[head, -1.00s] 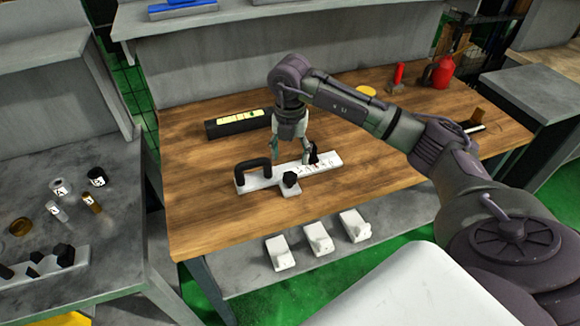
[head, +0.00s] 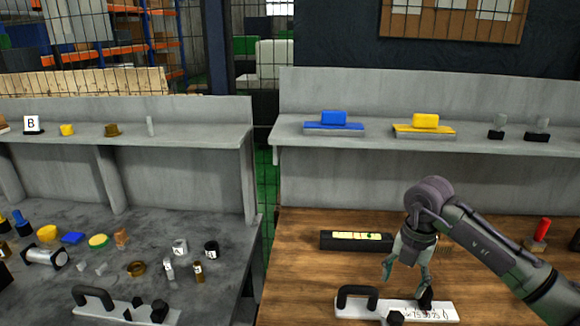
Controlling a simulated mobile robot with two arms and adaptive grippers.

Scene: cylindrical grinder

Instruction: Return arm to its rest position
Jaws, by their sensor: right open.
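My right arm comes in from the right in the head view. Its gripper (head: 408,280) points down over the wooden workbench (head: 300,285), with its fingers apart. Nothing shows between the fingers. Just below it lies a white plate (head: 360,310) with a black handle (head: 352,293), a black knob (head: 395,318) and dark markings. A small black piece (head: 426,300) stands on the plate close to the right fingertip; I cannot tell whether they touch. My left gripper is out of view.
A black box with a yellow-green strip (head: 355,240) lies behind the plate. A red-handled tool (head: 542,230) stands to the right. The shelf (head: 375,132) above holds a blue block (head: 334,118) and a yellow block (head: 425,121). A grey table (head: 225,235) with several small parts is left.

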